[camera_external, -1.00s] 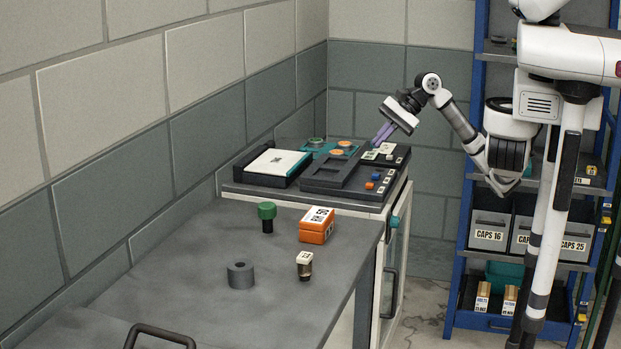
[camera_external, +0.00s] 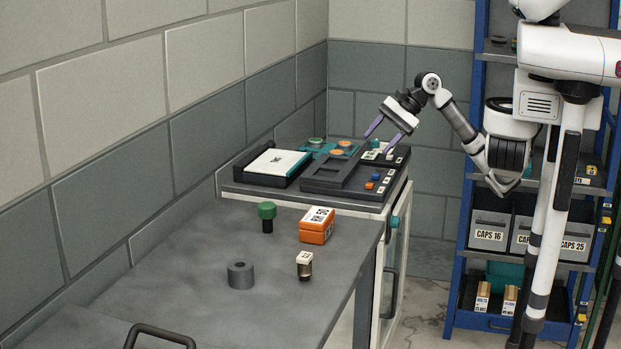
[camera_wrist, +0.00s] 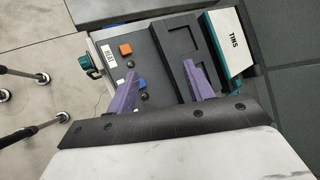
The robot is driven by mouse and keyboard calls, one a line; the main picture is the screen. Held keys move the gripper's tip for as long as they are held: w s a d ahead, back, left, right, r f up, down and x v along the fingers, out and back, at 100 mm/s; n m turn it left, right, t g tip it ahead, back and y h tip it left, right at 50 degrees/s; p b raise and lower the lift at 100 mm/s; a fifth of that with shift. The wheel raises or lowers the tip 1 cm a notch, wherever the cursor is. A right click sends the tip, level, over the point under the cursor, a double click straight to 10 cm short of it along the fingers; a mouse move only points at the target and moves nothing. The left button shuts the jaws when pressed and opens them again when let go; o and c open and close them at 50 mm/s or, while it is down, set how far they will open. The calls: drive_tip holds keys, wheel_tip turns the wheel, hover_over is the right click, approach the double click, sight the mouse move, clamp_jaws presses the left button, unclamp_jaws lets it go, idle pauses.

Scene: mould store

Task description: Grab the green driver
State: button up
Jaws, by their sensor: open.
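The green driver (camera_external: 267,216), a green round head on a dark shaft, stands upright on the grey table at the left in the external view. I do not see it in the wrist view. My gripper (camera_external: 379,141) is open and empty, its two purple fingers spread above the cabinet top at the back, well to the right of and beyond the driver. In the wrist view the fingers (camera_wrist: 160,73) point at the dark panel and black tray, with nothing between them.
Near the driver on the grey table (camera_external: 190,270) stand an orange box (camera_external: 317,226), a grey ring (camera_external: 240,275) and a small white-capped jar (camera_external: 304,265). The cabinet top holds a black tray (camera_external: 327,178) and a white-topped box (camera_external: 272,164). A blue shelf rack (camera_external: 469,200) stands right.

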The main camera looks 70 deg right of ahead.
drive_tip(key=shift+o, duration=1.2)
